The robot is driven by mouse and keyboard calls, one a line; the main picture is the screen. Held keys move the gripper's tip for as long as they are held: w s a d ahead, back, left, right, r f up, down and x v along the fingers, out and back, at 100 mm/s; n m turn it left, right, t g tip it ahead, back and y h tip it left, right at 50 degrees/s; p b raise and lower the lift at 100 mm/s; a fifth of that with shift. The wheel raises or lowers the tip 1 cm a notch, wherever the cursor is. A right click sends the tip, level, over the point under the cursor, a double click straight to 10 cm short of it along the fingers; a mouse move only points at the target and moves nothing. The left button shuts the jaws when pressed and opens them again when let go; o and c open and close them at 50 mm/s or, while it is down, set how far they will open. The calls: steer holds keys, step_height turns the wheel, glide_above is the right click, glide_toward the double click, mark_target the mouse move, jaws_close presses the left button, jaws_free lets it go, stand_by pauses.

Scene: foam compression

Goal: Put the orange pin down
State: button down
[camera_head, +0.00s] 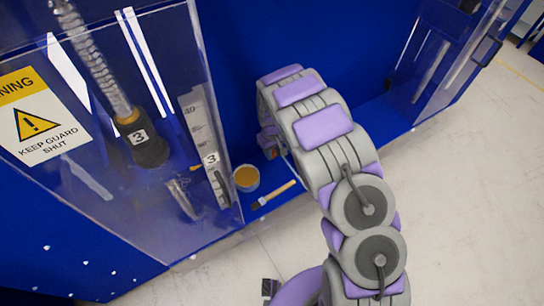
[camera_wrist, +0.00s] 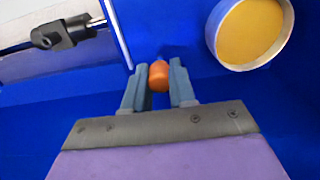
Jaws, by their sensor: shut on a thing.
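The orange pin (camera_wrist: 158,76) shows in the wrist view between the two fingers of my gripper (camera_wrist: 159,88). The fingers are shut on it, one on each side. Only its rounded orange end shows; the rest is hidden. A blue surface lies beyond it, and I cannot tell whether the pin touches that surface.
A round tub of yellow-brown material (camera_head: 246,178) stands on the blue ledge; it also shows in the wrist view (camera_wrist: 250,30). A brush (camera_head: 273,194) lies near the ledge's edge. A clear guard (camera_head: 110,190) with a warning sign (camera_head: 38,118) stands left.

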mark_target(274, 157)
steer(key=f, duration=0.1)
steer(key=d+f, duration=0.1)
steer(key=f, duration=0.1)
steer(key=shift+w+d+f+b, duration=0.1)
steer(key=shift+d+f+b, duration=0.15)
steer(key=shift+d+b, duration=0.15)
steer(key=shift+a, duration=0.4)
steer(key=c, duration=1.2)
jaws_free()
steer(key=shift+a+f, duration=0.1)
steer(key=shift+a, duration=0.25)
steer(key=shift+o, duration=1.4)
steer(key=shift+d, duration=0.55)
step_height(274, 157, up, 13)
steer(key=shift+a+f+p, duration=0.1)
steer(key=shift+f+p, duration=0.1)
steer(key=shift+p, duration=0.55)
steer(key=s+d+r+m, duration=0.4)
steer(key=s+d+r, duration=0.9)
steer(key=s+r, duration=0.25)
steer(key=s+d+r+m+g, duration=0.1)
steer(key=s+d+r, duration=0.1)
steer(key=s, duration=1)
steer(key=s+d+r+m+b, duration=0.1)
steer(key=s+r, duration=0.1)
steer(key=s, duration=1.1)
steer(key=shift+d+r+m+g, duration=0.25)
steer(key=shift+d+m+g, duration=0.1)
steer(key=shift+m+g, duration=0.05)
